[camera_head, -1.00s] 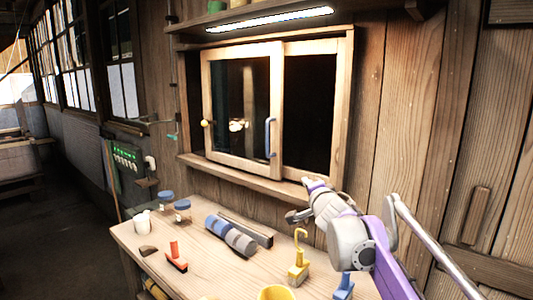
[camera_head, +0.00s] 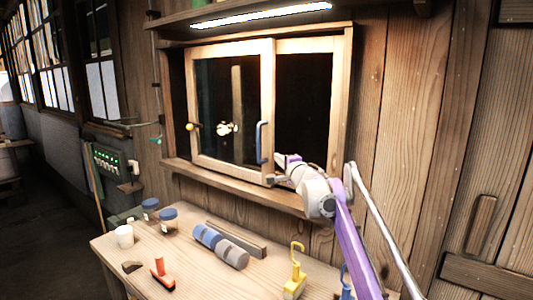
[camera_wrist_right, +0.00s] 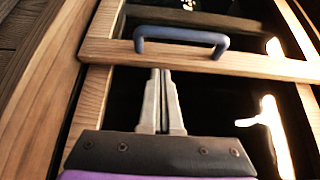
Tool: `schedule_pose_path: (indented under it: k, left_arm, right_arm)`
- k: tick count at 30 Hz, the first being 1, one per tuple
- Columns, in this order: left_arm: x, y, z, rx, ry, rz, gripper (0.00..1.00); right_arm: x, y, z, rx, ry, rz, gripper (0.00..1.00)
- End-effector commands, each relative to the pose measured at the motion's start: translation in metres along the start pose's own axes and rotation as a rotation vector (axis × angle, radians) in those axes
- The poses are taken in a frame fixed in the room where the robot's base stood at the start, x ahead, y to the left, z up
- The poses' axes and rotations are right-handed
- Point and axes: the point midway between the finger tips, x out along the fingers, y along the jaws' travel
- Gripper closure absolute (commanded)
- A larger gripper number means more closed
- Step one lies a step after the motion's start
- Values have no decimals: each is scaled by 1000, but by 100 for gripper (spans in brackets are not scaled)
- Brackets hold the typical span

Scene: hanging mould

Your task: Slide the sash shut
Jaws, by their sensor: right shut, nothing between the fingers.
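The wooden window sash (camera_head: 267,70) with dark glass stands at the left of its frame, and the right part of the opening is dark. A blue bar handle (camera_head: 261,143) is fixed upright on the sash's right stile. My right gripper (camera_head: 274,172) is at the lower right of the handle, above the sill. In the right wrist view my right gripper (camera_wrist_right: 160,75) is shut and empty, its tips close to the stile (camera_wrist_right: 200,60) and beside the blue handle (camera_wrist_right: 180,35), which is not between the fingers. My left gripper is not in view.
Below the window, a workbench (camera_head: 190,275) holds a blue-grey roll (camera_head: 221,246), jars (camera_head: 168,220), a white cup (camera_head: 124,237), a red-handled tool (camera_head: 160,274) and a yellow hooked tool (camera_head: 295,276). A wooden sill (camera_head: 235,190) juts out under the sash.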

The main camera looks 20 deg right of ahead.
Motion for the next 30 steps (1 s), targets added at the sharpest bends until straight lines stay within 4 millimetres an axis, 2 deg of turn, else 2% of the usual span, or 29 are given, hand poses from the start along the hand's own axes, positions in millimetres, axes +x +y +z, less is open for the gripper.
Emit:
schedule_pose_path:
  k: [3, 10, 26, 30]
  left_arm:
    - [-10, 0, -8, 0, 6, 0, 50]
    - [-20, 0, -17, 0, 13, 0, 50]
    - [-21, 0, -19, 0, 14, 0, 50]
    - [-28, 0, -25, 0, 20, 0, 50]
  right_arm:
    - [17, -4, 0, 0, 0, -2, 100]
    - [38, -3, 24, 0, -2, -2, 100]
    - [43, 0, 29, 0, 0, 0, 100]
    - [51, -3, 35, 0, -2, -2, 100]
